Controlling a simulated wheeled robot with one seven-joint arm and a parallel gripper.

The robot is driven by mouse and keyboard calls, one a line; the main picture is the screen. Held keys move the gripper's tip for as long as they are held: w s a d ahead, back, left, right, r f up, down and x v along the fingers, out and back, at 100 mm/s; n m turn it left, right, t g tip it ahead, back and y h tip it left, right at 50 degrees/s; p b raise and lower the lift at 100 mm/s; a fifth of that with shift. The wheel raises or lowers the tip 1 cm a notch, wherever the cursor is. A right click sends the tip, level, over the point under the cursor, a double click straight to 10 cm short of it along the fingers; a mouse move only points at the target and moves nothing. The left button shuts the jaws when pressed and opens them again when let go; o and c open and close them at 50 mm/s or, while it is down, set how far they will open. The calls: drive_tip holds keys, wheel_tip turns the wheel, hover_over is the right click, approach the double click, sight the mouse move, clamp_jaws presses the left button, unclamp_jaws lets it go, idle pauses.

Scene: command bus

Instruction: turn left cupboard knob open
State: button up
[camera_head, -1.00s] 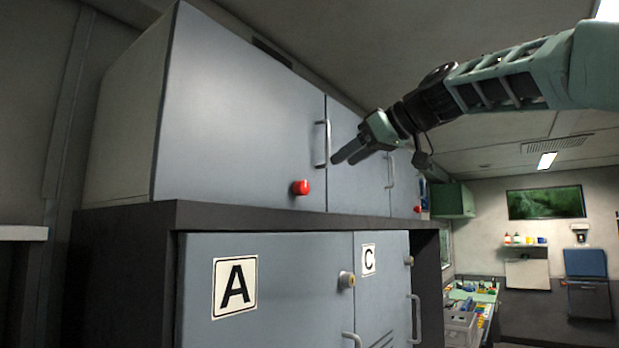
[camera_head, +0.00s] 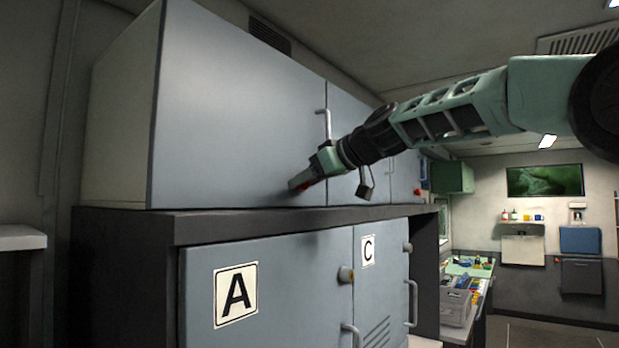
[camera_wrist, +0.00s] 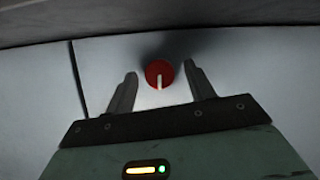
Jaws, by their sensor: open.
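The left upper cupboard door (camera_head: 235,110) is grey and looks shut, with a vertical bar handle (camera_head: 323,125) at its right edge. Its red round knob (camera_wrist: 158,72) shows in the wrist view with a pale line pointing toward the bottom of the picture. In the head view the knob is mostly hidden behind my fingers. My gripper (camera_head: 296,184) is at the door's lower right corner. In the wrist view my gripper (camera_wrist: 160,88) is open, with one finger on each side of the knob and a gap on both sides. I cannot tell how deep the fingers reach around it.
A dark ledge (camera_head: 200,229) runs just below the upper cupboards. Lower cupboard A (camera_head: 300,270) and cupboard C (camera_head: 395,262) have their own knobs and handles. A second upper door (camera_head: 352,118) with another red knob is farther right. The aisle at right is open.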

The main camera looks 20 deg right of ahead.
drive_tip(key=c, duration=1)
drive_tip(key=shift+o, duration=0.2)
drive_tip(key=shift+w+d+f+m+g+y+b, duration=0.1)
drive_tip(key=shift+m+g+y+b, duration=0.2)
drive_tip(key=shift+m+b, duration=0.25)
drive_tip(key=shift+d+m+g+y+b, duration=0.1)
drive_tip(key=shift+m+g+y+b, duration=0.1)
drive_tip(key=shift+m+y+b, duration=0.3)
drive_tip(key=m+g+y+b, duration=0.1)
drive_tip(key=m+b, duration=0.1)
drive_tip(key=m, duration=0.1)
drive_tip(key=shift+w+d+y, duration=0.1)
drive_tip(key=shift+y, duration=0.3)
drive_tip(key=m+y+b, duration=0.1)
drive_tip(key=m+b, duration=0.1)
drive_tip(key=m, duration=0.1)
drive_tip(key=shift+d+f+m+g+y, duration=0.1)
drive_tip(key=shift+f+m+g+y, duration=0.05)
drive_tip(key=shift+m+g+y, duration=0.2)
drive_tip(key=shift+w+m+y+b, duration=0.1)
drive_tip(key=shift+m+y+b, duration=0.75)
drive_tip(key=shift+m+b, duration=0.4)
drive_tip(key=shift+m, duration=0.25)
